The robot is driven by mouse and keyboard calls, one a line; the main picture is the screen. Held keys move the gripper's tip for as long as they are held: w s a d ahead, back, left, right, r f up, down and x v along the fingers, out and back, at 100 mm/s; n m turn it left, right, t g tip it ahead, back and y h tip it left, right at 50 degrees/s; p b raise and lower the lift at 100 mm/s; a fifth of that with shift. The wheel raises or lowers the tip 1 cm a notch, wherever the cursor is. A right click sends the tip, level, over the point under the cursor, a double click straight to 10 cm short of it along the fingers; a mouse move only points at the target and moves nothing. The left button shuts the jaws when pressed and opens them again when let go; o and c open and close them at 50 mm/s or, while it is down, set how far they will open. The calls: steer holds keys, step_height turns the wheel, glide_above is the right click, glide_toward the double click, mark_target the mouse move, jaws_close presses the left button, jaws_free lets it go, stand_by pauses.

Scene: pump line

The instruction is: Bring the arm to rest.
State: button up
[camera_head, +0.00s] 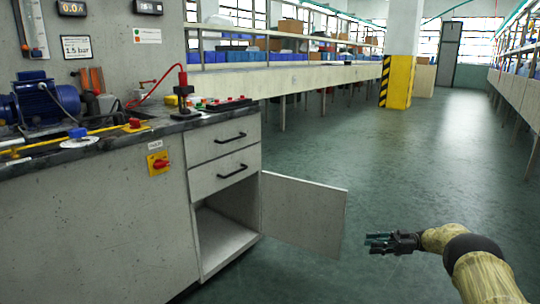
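My arm (470,255) reaches in from the lower right of the head view. My gripper (380,243) is at its end, pointing left, over the green floor. The fingers look parted with a gap between them, and nothing shows between them. The gripper is just right of the open cabinet door (305,215) in the picture. I cannot tell how far apart they are in depth.
The bench (100,230) on the left carries a blue pump motor (45,102), yellow pipe and a black stand with a red cable. Its lower door stands open into the room. A yellow pillar (399,83) stands farther back. The floor (420,160) behind the gripper is clear.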

steer(key=s+a+f+m+t+h+p, duration=0.35)
steer(key=a+f+m+t+h, duration=0.25)
steer(key=a+f+m+t, duration=0.85)
steer(key=s+a+f+m+g+h+p, duration=0.25)
steer(key=s+f+h, duration=0.45)
steer(key=s, duration=0.6)
steer(key=s+f+m+g+h+p, duration=0.15)
steer(key=s+g+h, duration=0.45)
steer(key=s, duration=2.6)
steer(key=s+d+r+g+p, duration=0.1)
steer(key=s+r+g, duration=0.4)
steer(key=s, duration=0.7)
step_height(320, 180, up, 37)
steer(key=p, duration=3.7)
steer(key=shift+w+d+y, duration=0.2)
steer(key=shift+y, duration=0.1)
